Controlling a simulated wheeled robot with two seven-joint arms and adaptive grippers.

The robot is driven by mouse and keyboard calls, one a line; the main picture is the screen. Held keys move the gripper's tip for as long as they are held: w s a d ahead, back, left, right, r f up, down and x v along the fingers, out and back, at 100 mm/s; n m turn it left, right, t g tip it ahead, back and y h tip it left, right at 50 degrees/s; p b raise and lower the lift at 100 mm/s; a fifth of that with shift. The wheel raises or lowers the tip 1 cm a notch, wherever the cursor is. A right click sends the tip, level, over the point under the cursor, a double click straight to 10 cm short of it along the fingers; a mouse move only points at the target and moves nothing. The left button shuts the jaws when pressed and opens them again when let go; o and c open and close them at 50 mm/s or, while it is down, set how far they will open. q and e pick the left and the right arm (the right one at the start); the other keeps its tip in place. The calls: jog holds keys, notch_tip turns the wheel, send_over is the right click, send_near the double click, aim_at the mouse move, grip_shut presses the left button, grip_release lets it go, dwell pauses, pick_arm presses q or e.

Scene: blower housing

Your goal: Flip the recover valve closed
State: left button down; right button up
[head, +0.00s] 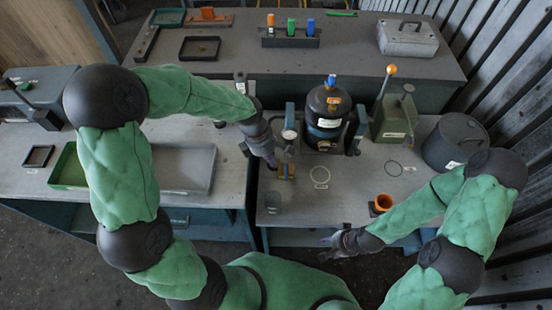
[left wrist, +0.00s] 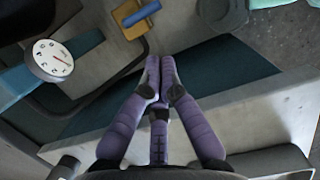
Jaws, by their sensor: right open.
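A small yellow valve body with a blue lever (head: 287,171) sits at the front of the right-hand bench, left of the black tank. It also shows as a yellow piece with a blue lever (left wrist: 141,15) at the top of the left wrist view; I cannot read a label on it. My left gripper (head: 271,160) is beside it, to its left, in the head view. In the left wrist view its purple fingertips (left wrist: 160,75) are together and empty, apart from the lever. My right gripper (head: 326,248) is open and empty, low in front of the bench.
A white dial gauge (left wrist: 53,60) is near the valve. The black tank (head: 328,108) stands behind it, with a green box and lever (head: 394,118) to the right. A grey tray (head: 187,167) is left.

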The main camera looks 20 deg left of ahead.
aim_at(286, 173)
pick_arm(q)
jog(key=shift+w+r, duration=0.1)
dwell(0.3)
jog(key=b+x, duration=0.3)
jog(key=x, duration=0.7)
jog(key=shift+a, duration=0.1)
